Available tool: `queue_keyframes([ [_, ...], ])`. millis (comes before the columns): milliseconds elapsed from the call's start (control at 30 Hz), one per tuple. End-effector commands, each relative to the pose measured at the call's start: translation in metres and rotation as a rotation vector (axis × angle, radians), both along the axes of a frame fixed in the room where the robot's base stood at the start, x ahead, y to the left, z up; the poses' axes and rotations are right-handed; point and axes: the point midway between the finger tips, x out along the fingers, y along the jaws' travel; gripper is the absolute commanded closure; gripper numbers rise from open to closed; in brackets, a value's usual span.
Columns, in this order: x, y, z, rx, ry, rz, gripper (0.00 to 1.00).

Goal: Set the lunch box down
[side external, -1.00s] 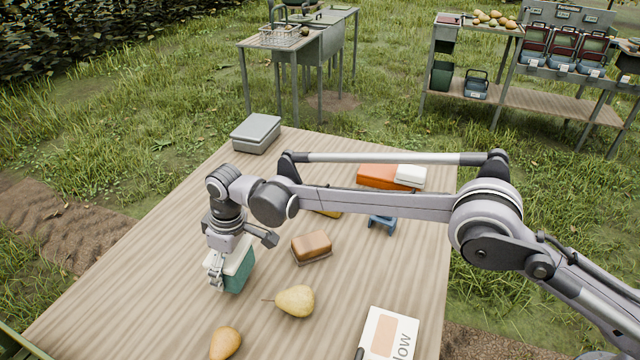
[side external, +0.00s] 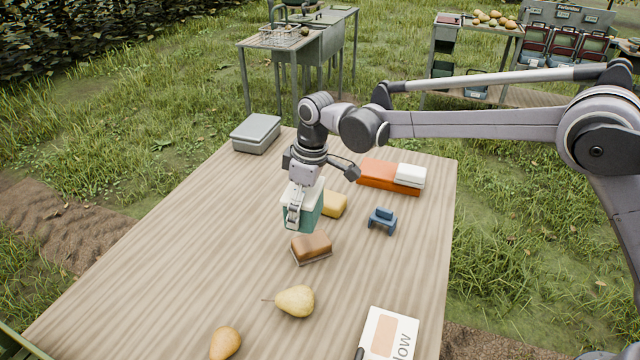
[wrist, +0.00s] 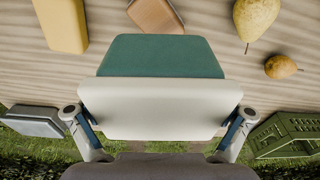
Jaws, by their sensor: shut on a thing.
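The lunch box is a teal box with a white lid (side external: 313,213), and my gripper (side external: 303,204) is shut on it across the lid. In the wrist view the white lid (wrist: 160,105) fills the space between the two fingers, with the teal body (wrist: 160,58) beyond it. The box looks roughly level and seems to be held above the table (side external: 200,270); its underside is hidden. In the side view it is just behind the brown block (side external: 312,247) and left of the yellow block (side external: 334,205), which it partly covers.
A grey box (side external: 256,134) sits at the far left table corner. An orange box (side external: 378,176) with a white piece and a blue stand (side external: 381,221) are to the right. Two pears (side external: 295,301) (side external: 225,343) and a card (side external: 388,335) lie nearer. The table's left part is clear.

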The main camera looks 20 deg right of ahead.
Motion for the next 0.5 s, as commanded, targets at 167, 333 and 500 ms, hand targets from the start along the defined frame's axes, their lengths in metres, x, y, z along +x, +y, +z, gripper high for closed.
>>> queue_keyframes([
  [167, -0.015, -0.084, 0.008, -0.002, 0.003, -0.027, 0.56],
  [333, -0.046, -0.156, 0.010, -0.002, 0.004, -0.044, 0.56],
  [500, -0.090, -0.219, 0.009, -0.001, 0.003, -0.063, 0.56],
])
